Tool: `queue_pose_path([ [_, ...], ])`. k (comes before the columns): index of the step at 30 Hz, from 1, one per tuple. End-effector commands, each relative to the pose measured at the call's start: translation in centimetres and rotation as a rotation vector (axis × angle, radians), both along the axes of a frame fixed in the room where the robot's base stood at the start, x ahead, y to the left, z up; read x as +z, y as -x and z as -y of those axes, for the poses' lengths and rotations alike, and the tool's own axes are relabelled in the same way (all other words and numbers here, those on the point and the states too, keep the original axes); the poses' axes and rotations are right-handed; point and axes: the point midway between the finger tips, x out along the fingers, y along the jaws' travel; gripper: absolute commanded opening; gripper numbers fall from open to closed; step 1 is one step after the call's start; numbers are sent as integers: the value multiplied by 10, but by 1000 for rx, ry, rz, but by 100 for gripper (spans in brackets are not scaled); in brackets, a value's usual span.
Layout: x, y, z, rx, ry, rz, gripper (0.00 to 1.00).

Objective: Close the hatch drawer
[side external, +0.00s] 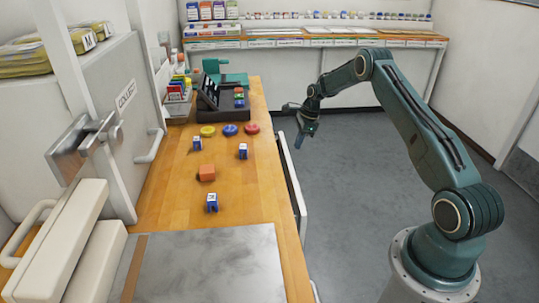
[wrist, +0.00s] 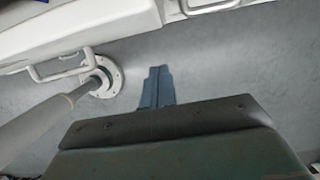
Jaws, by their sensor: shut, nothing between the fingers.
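The hatch drawer seems to be the white-fronted unit (side external: 297,190) at the right edge of the wooden bench. Its front stands a little out from the bench edge, with a dark gap between; how far it is open is hard to tell. In the wrist view a white bar handle (wrist: 34,72) shows at the left, by white fronts at the top; I cannot tell which is the drawer's. My gripper (side external: 299,143) hangs over the floor beyond the drawer's far end, pointing down, apart from it. Its blue-grey fingers (wrist: 157,84) are together and empty.
Grey floor (side external: 345,200) is clear between bench and arm.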

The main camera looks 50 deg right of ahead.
Motion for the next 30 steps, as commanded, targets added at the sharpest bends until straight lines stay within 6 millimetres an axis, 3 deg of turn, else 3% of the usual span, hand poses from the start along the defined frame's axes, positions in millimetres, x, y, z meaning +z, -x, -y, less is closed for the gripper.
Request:
queue_pose_path([
  [9, 52, 10, 9, -2, 0, -2, 0],
  [15, 72, 14, 13, -1, -2, -2, 0],
  [23, 80, 15, 14, -2, -1, -3, 0],
  [30, 73, 25, 14, 9, -24, 8, 0],
])
